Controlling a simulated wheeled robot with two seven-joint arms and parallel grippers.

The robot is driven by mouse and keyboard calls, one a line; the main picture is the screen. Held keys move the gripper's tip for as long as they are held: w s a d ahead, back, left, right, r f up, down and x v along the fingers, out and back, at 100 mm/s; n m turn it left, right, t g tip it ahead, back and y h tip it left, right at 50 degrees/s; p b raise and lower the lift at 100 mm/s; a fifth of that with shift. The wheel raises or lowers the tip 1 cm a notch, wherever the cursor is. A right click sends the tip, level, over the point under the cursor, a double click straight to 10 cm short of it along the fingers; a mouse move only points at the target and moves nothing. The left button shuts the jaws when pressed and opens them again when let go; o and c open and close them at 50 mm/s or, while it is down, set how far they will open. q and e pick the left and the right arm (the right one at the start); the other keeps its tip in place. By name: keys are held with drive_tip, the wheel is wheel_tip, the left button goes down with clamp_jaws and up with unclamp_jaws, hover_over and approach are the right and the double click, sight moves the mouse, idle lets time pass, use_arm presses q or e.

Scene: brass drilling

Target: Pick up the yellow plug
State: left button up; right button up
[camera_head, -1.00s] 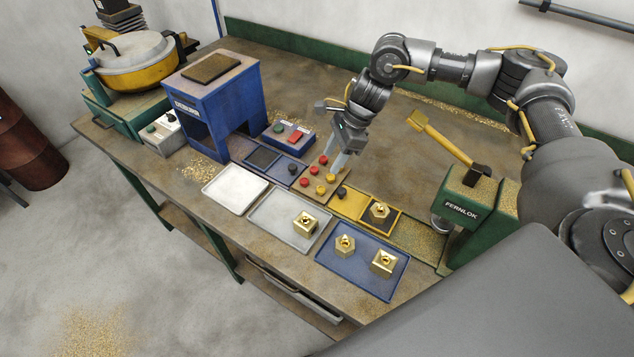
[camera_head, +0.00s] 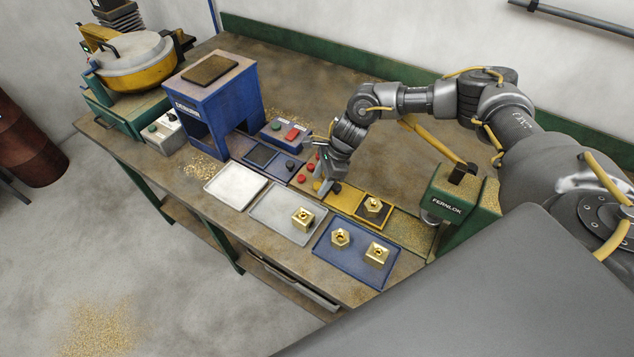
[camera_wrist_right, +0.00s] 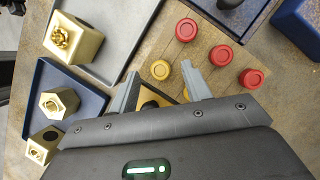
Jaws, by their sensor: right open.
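Two yellow plugs show in the right wrist view. One yellow plug (camera_wrist_right: 160,69) appears between the fingertips of my right gripper (camera_wrist_right: 158,76), with gaps on both sides. The other yellow plug is mostly hidden by the right-hand finger. Red plugs (camera_wrist_right: 220,55) stand beside them on the same tan plug board (camera_wrist_right: 208,32). In the head view my right gripper (camera_head: 325,188) is open and low over the board, hiding the yellow plugs. Whether the fingers reach down to plug height, I cannot tell. My left gripper is not in view.
A grey tray (camera_head: 270,219) with a brass nut and a blue tray (camera_head: 350,262) with brass parts lie in front. An empty white tray (camera_head: 234,199) is to the left. A blue machine (camera_head: 205,100) and green press (camera_head: 455,205) flank the board.

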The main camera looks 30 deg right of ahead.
drive_tip(key=shift+a+f, duration=0.25)
drive_tip(key=shift+f, duration=0.35)
drive_tip(key=c, duration=0.9)
drive_tip(key=shift+o, duration=0.2)
drive_tip(key=shift+w+r, duration=0.1)
drive_tip(key=shift+r+b, duration=0.45)
drive_tip(key=shift+b, duration=0.2)
drive_tip(key=shift+r+b, duration=0.65)
drive_tip(key=s+a+r+b, duration=0.4)
drive_tip(key=s+r, duration=0.6)
drive_tip(key=s, duration=0.3)
drive_tip(key=shift+a+r, duration=0.35)
drive_tip(key=shift+a, duration=0.05)
